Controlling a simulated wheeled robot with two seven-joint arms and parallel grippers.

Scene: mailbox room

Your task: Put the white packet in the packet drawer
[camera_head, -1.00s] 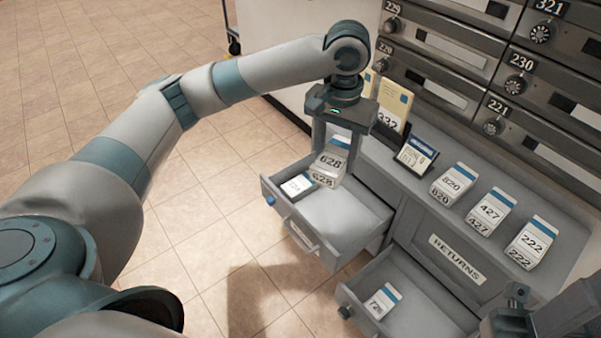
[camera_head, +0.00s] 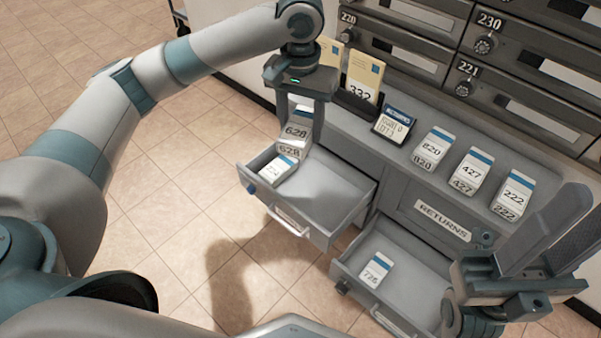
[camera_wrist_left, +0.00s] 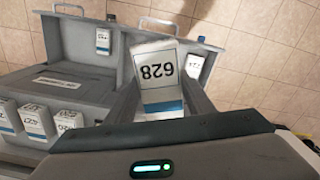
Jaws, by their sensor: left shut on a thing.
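A white packet marked 628 (camera_head: 295,132) with a blue band is held upright between the fingers of my left gripper (camera_head: 300,112). It also shows in the left wrist view (camera_wrist_left: 158,72). The left gripper is shut on it, over the back left part of an open grey drawer (camera_head: 335,190) with a blue knob. Whether the packet touches the drawer floor is hard to tell. Another white packet (camera_head: 278,169) lies in that drawer's left end, in front of the held one. My right gripper (camera_head: 560,222) is open and empty at the right.
A second open drawer (camera_head: 415,268), below the RETURNS label (camera_head: 443,220), holds a packet (camera_head: 376,268). Packets 820 (camera_head: 433,148), 427 (camera_head: 471,172) and 222 (camera_head: 513,194) stand on the ledge. A small dark sign (camera_head: 394,125) and yellow envelopes (camera_head: 363,75) stand behind.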

